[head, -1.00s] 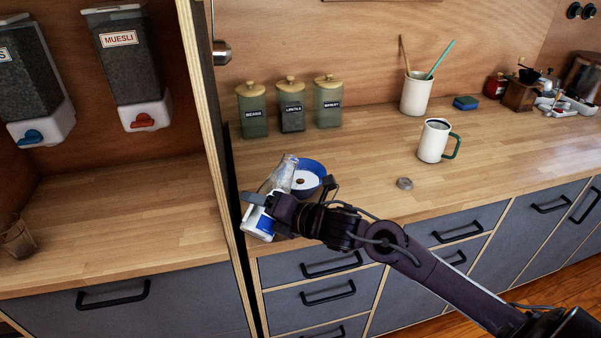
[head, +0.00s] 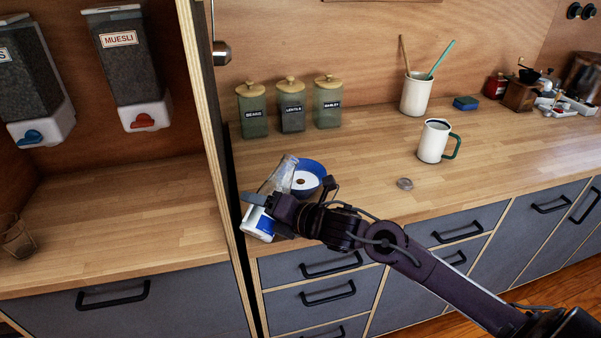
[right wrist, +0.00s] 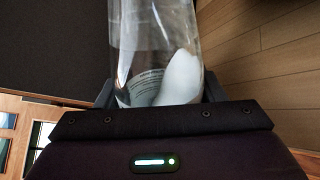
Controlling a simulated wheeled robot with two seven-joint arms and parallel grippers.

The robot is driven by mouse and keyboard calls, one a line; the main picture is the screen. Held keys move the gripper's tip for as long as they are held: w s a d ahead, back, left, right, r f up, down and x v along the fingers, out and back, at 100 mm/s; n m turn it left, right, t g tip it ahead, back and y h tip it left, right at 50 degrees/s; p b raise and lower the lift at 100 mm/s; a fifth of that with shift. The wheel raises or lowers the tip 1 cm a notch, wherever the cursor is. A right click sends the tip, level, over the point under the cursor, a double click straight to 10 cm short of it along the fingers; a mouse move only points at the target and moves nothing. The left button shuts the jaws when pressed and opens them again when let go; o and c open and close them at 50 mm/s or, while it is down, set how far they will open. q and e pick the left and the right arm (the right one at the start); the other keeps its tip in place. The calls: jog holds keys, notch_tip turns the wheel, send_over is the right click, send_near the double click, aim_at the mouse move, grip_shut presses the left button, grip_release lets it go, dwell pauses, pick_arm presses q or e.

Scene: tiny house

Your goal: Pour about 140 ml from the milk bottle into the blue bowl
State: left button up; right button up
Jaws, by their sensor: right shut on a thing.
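The milk bottle (head: 260,222) is clear with a blue and white label, and some white milk shows inside it. My right gripper (head: 264,203) is shut on it. The bottle is tilted, its neck up and to the right at the rim of the blue bowl (head: 311,167). In the right wrist view the clear bottle (right wrist: 155,45) stands between the fingers with white milk along one side. The bowl stands on the counter and holds white liquid with a small brown spot. Whether milk is flowing at the mouth is too small to tell. My left gripper is not in view.
A small round lid (head: 404,183) lies on the counter (head: 370,160). A white mug (head: 433,143) with a green handle stands to the right. Several green jars (head: 291,106) stand behind the bowl. A vertical panel edge (head: 215,150) is close left of the bottle.

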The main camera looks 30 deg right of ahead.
aim_at(271, 187)
jog(key=shift+r, duration=0.15)
